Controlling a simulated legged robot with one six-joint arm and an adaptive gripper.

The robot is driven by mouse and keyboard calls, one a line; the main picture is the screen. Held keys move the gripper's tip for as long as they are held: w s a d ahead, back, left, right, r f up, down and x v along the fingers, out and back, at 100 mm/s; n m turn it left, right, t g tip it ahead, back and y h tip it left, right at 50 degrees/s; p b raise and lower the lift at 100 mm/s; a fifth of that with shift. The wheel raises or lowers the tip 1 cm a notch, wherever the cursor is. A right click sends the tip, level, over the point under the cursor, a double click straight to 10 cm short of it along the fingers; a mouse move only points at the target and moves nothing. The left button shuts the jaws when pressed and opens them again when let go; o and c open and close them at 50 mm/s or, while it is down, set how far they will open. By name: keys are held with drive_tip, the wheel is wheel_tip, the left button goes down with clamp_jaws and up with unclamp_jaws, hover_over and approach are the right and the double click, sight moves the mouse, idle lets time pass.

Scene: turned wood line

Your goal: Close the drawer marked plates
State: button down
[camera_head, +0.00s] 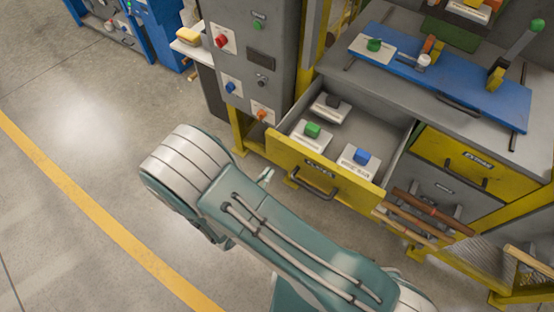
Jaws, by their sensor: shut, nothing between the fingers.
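A drawer with a yellow front (330,175) stands pulled out from under the grey bench. Its front has a dark handle and a small dark label whose lettering is too small to read surely. Inside lie three pale plates with a black, a green and a blue knob. My gripper (266,176) shows only as a small pale tip beyond my arm, near the left end of the drawer front. It appears apart from the drawer, though the gap is hard to judge. It is shut and empty; my arm hides most of it.
A grey control cabinet (268,45) stands left of the drawer. Right of it are another yellow drawer (462,158), shut, and turned wooden rods (425,212) jutting out. A blue board (450,80) lies on the bench. The floor at left, with its yellow line (90,205), is clear.

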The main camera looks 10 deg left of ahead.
sight(282, 155)
drive_tip(key=x, duration=0.5)
idle(0.3)
